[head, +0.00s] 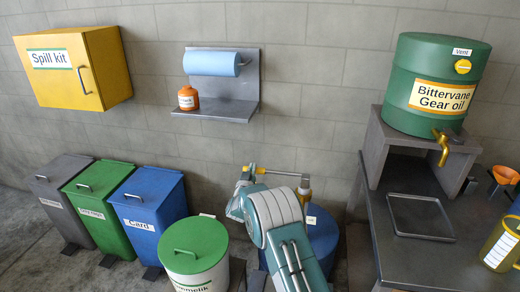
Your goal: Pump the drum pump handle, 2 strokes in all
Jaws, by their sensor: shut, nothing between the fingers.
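The drum pump stands on a blue drum (323,238) in the head view, low and right of centre, partly hidden behind my arm. The pump handle (280,173) is a thin pale rod, running nearly level from the pump head to the left. My gripper (251,171) is at the handle's left end, above and behind my arm. It looks shut and holds nothing. Its fingertips are small and partly hidden, so I cannot tell whether they touch the handle.
A white bin with a green lid (194,245) stands left of my arm, beside blue (149,197), green and grey bins. A workbench (415,262) at right bears a green gear-oil drum (437,75) on a stand. The wall behind carries a paper-roll shelf (220,108).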

